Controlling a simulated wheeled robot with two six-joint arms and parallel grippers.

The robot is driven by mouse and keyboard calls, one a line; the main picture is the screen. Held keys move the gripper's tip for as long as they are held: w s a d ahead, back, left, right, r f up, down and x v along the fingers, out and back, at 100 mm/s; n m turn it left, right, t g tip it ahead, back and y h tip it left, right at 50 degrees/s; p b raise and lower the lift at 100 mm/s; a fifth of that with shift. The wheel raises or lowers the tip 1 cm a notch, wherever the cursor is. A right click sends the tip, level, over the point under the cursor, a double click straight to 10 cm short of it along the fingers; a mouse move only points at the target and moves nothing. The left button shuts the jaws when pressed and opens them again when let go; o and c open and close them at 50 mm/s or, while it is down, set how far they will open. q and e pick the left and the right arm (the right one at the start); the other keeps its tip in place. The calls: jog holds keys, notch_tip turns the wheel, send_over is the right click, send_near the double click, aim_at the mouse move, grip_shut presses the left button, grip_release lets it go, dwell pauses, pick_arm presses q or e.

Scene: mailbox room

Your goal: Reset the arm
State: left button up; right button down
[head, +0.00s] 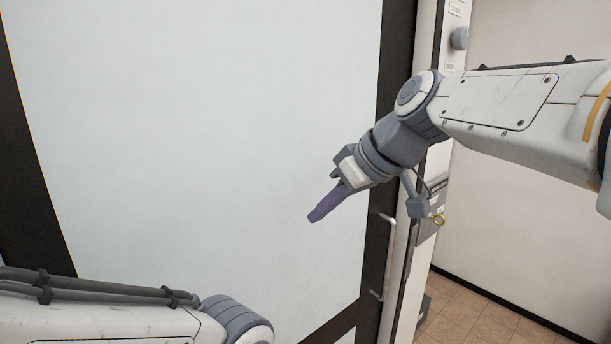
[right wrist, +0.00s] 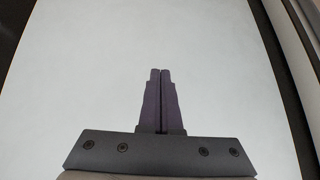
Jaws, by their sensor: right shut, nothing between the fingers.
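My right gripper (head: 313,217) is in front of the pale panel of a dark-framed door, pointing down and to the left. In the right wrist view its two purple-grey fingers (right wrist: 160,72) are together with nothing between them. My right arm comes in from the right edge of the head view. Part of my left arm shows at the lower left of the head view, but its gripper is out of the picture.
The door (head: 200,120) fills most of the head view. Its metal handle (head: 386,258) is right of and below my right gripper. A grey round knob (head: 459,38) is on the narrow wall at the upper right. Tiled floor (head: 470,315) shows at the lower right.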

jog(key=s+d+f+m+g+h+b, duration=0.1)
jog(key=s+d+f+g+h+b, duration=0.1)
jog(key=s+f, duration=2.1)
notch_tip(320, 180, down, 4)
jog(key=g+h+b, duration=0.1)
jog(key=g+h, duration=0.1)
jog(key=h, duration=0.1)
jog(key=shift+s+m+g, duration=0.3)
jog(key=shift+g, duration=0.1)
